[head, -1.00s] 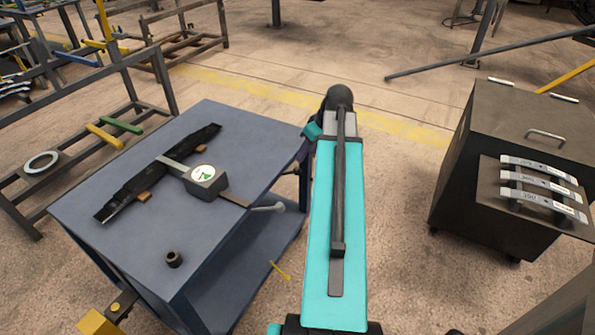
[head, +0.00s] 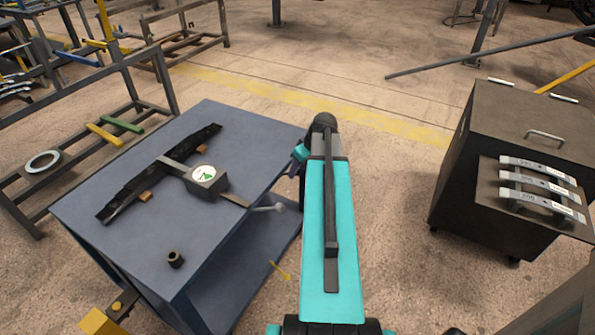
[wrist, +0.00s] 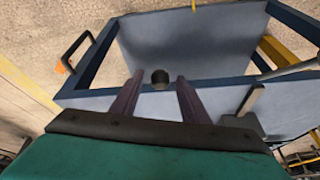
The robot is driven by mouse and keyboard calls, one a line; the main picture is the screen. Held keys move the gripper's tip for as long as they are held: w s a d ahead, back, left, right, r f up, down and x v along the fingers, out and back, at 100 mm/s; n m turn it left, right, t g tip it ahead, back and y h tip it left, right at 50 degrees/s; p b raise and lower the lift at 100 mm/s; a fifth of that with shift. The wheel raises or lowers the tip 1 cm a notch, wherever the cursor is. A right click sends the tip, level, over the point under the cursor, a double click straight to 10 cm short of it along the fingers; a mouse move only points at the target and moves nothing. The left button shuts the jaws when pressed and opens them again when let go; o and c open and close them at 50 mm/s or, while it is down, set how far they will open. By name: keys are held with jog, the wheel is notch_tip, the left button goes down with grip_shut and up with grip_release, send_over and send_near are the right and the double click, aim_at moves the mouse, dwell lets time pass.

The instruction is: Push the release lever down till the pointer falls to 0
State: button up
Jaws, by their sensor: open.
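A grey gauge box (head: 206,180) with a round white and green dial (head: 204,173) stands on the blue table; its pointer is too small to read. It is on a flat bar crossing a long dark leaf spring (head: 133,190). A grey lever with a round end (head: 268,208) sticks out at the table's right edge. My gripper (wrist: 159,76) is open in the wrist view, its two dark fingers apart over the table area, with a dark round thing beyond them.
The blue table (head: 110,250) also bears a small dark bushing (head: 175,259). A dark wheeled cabinet (head: 470,200) with several labelled leaf strips stands at the right. A rack (head: 95,160) with a ring and coloured bars is at the left. Open floor lies behind.

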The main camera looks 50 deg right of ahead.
jog(key=shift+x, duration=1.1)
jog(key=shift+c, duration=0.3)
grip_shut()
